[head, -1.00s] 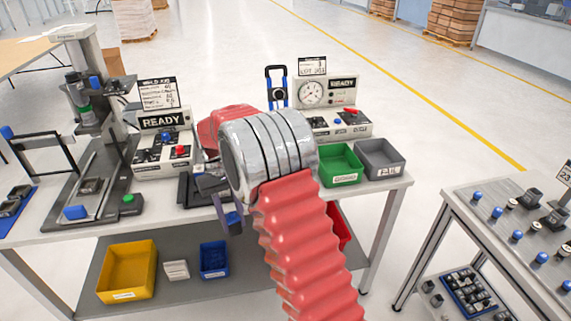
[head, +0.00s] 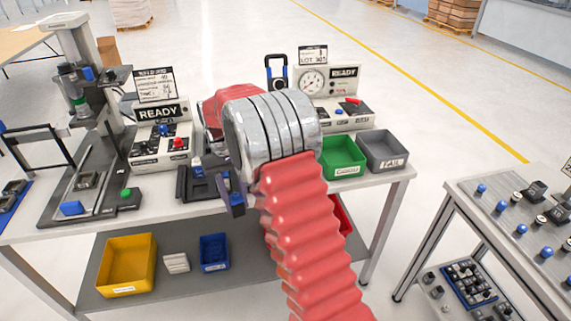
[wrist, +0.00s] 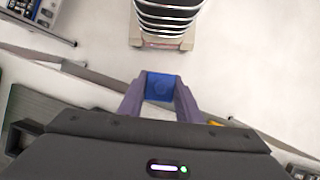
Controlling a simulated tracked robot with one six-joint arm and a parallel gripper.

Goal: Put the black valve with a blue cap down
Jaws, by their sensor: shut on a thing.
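In the wrist view, my gripper (wrist: 161,92) has its two purple fingers closed on the blue cap (wrist: 161,86) of the valve. The valve's black body is hidden in that view. In the head view, part of my gripper (head: 233,200) shows below my silver wrist, over the front part of the workbench (head: 100,225). My arm covers most of it there, and I cannot make out the held valve or whether it touches anything.
A black fixture (head: 205,188) lies left of my gripper. A READY box (head: 160,150) with buttons stands behind it. Green (head: 343,158) and grey (head: 383,152) bins sit to the right on the bench. A second table (head: 480,225) with several blue-capped parts stands at the right.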

